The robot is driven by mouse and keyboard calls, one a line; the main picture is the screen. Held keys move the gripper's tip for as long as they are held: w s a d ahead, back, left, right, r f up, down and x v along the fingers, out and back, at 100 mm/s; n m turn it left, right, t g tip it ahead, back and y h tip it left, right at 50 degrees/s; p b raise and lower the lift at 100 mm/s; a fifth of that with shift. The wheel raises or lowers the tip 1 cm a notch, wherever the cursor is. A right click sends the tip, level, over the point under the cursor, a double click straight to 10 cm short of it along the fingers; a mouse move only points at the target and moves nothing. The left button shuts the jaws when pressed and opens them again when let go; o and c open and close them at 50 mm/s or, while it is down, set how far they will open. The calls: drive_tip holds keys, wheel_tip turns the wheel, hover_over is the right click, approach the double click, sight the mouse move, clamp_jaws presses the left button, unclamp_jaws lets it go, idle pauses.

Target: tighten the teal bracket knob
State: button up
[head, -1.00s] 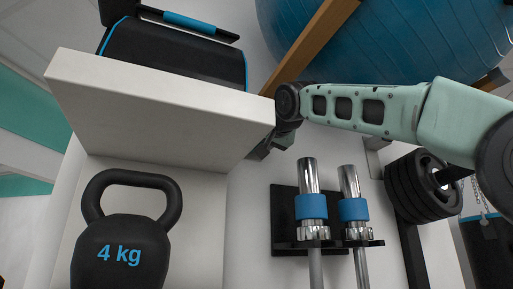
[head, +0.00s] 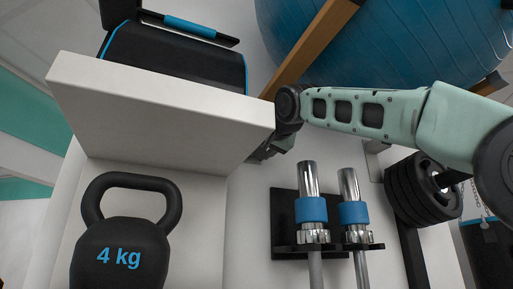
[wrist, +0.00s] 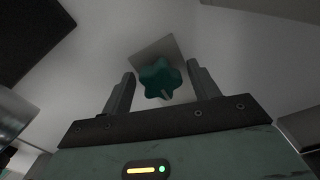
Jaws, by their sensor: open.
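The teal bracket knob (wrist: 160,78) shows in the wrist view, star-shaped with rounded lobes, in front of a square grey plate on a pale surface. A small pale mark shows at its lower edge. My gripper (wrist: 162,82) is open, with one finger on each side of the knob and a visible gap on both sides in that view. I cannot tell how deep the fingers reach. In the head view my gripper (head: 262,154) is mostly hidden beside the white shelf, and the knob is out of sight.
The thick white shelf (head: 150,112) is close to my wrist. A 4 kg kettlebell (head: 122,250) stands lower left. Two chrome bars with blue collars (head: 312,208) hang in a black rack below my arm. Black weight plates (head: 420,188) are at right, a blue ball (head: 400,45) above.

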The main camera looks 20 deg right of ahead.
drive_tip(key=s+d+b, duration=0.1)
drive_tip(key=s+b, duration=0.5)
drive_tip(key=s, duration=1.1)
drive_tip(key=shift+s, duration=0.15)
drive_tip(key=shift+d, duration=0.1)
